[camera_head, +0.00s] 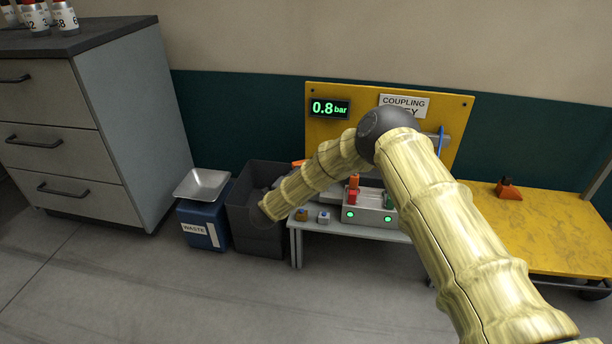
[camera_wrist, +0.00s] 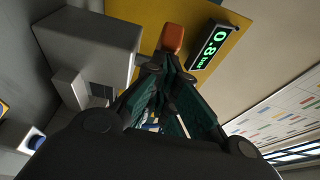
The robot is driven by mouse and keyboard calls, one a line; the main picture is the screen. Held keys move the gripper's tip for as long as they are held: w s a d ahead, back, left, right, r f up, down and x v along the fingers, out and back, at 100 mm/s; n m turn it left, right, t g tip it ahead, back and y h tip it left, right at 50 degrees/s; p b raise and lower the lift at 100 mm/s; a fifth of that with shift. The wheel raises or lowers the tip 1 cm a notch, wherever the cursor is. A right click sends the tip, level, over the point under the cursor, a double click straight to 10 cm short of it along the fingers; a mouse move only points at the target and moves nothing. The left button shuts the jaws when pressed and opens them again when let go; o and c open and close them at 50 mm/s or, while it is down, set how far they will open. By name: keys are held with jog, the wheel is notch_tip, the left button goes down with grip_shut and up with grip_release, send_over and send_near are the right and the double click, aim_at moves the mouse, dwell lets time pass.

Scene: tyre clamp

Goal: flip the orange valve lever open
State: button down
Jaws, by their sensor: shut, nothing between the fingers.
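The orange valve lever (camera_wrist: 172,39) shows in the wrist view as a rounded orange end in front of the yellow panel, beside the pressure display. In the head view only a small orange piece (camera_head: 298,163), which looks like the lever, shows at the panel's lower left; my arm hides what lies to its right. My gripper (camera_wrist: 163,62) is shut and empty, its fingertips just below the lever's end in the wrist view. I cannot tell whether they touch it. In the head view I cannot make out the gripper. The pressure display (camera_head: 330,108) reads 0.8 bar.
The yellow panel (camera_head: 459,108) carries a coupling sign (camera_head: 404,102). A grey block (camera_wrist: 85,42) is close left of the fingers. Below the panel, a low bench (camera_head: 345,233) holds a box with green lights (camera_head: 370,215). A dark bin (camera_head: 262,242) and blue waste box (camera_head: 203,222) stand left.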

aim_at(293, 167)
jog(key=shift+w+a, duration=0.5)
jog(key=shift+w, duration=0.3)
jog(key=shift+w+a, duration=0.45)
jog(key=shift+w, duration=0.4)
jog(key=shift+w+a, duration=0.5)
jog(key=shift+w, duration=0.3)
jog(key=s+p, duration=0.1)
jog(key=s, duration=0.1)
jog(key=s+a+p, duration=0.1)
jog(key=s, duration=0.1)
jog(key=shift+r, duration=0.15)
jog(key=a+p, duration=0.2)
jog(key=a, duration=0.8)
